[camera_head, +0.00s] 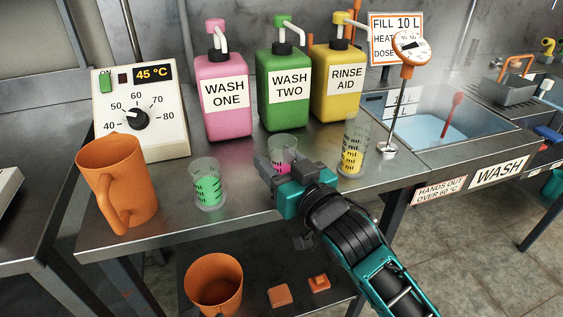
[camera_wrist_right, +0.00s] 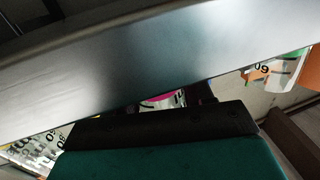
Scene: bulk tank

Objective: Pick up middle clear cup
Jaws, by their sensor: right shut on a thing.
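The middle clear cup (camera_head: 284,146) holds pink liquid and stands at the front of the steel counter, between a clear cup with green liquid (camera_head: 207,190) and a taller clear cup with yellow liquid (camera_head: 354,152). My right gripper (camera_head: 280,166) reaches in from the front right and is shut on the middle cup, hiding its lower part. I cannot tell whether its base touches the counter. In the right wrist view the gripper body (camera_wrist_right: 165,125) hides most of the cup; only a strip of pink (camera_wrist_right: 160,99) shows. My left gripper is not in view.
Behind the cups stand pink (camera_head: 222,95), green (camera_head: 284,90) and yellow (camera_head: 336,85) pump bottles. An orange jug (camera_head: 120,180) and a dial box (camera_head: 140,115) stand at left. A thermometer (camera_head: 404,90) and sink (camera_head: 440,125) are at right. Another orange jug (camera_head: 213,280) sits below.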

